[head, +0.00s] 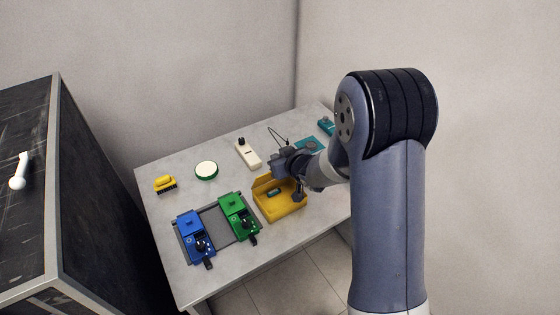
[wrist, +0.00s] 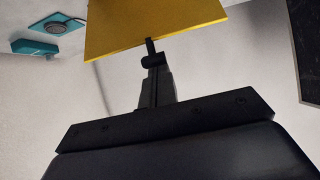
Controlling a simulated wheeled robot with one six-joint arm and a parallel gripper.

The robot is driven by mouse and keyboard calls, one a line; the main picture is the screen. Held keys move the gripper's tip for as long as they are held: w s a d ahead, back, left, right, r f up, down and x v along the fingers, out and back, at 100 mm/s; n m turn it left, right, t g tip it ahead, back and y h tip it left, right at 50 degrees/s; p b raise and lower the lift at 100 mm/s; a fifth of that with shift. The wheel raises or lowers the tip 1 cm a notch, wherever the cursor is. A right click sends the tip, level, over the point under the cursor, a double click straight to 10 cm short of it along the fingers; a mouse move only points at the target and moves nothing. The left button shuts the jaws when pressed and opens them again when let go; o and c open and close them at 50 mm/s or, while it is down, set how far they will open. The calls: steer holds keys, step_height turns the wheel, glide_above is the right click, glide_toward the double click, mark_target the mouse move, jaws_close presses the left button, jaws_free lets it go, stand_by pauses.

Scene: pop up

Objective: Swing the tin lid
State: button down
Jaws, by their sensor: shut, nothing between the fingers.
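The yellow tin (head: 286,211) stands on the table with its lid (head: 262,181) partly raised along the back left side. A small teal item (head: 274,191) lies inside it. My gripper (head: 298,194) is over the tin's back right part, shut and empty, and the arm hides part of the lid and rim. In the wrist view, a flat yellow panel, apparently the lid (wrist: 150,24), fills the top. The fingertips of my gripper (wrist: 151,48) reach its lower edge; I cannot tell whether they touch it.
A blue box (head: 188,226) and a green box (head: 232,208) stand on a grey frame left of the tin. Behind are a yellow brush (head: 165,182), a round green-rimmed lid (head: 206,170), a cream device (head: 248,153) and teal items (head: 326,126). A dark cabinet (head: 100,220) stands left.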

steer(key=shift+w+a+r+p, duration=0.2)
steer(key=shift+w+a+p, duration=0.15)
steer(key=shift+w, duration=0.2)
steer(key=shift+w+a+r+p, duration=0.15)
steer(key=shift+w+a+p, duration=0.05)
steer(key=shift+w+a, duration=0.3)
steer(key=shift+d, duration=0.1)
steer(key=w+a+p, duration=0.1)
steer(key=w+a+r+p, duration=0.1)
steer(key=w, duration=0.1)
steer(key=shift+w+a, duration=0.15)
steer(key=shift+w, duration=0.1)
steer(key=c, duration=2.1)
jaws_free()
steer(key=shift+c, duration=0.2)
steer(key=o, duration=0.5)
steer(key=shift+c, duration=0.2)
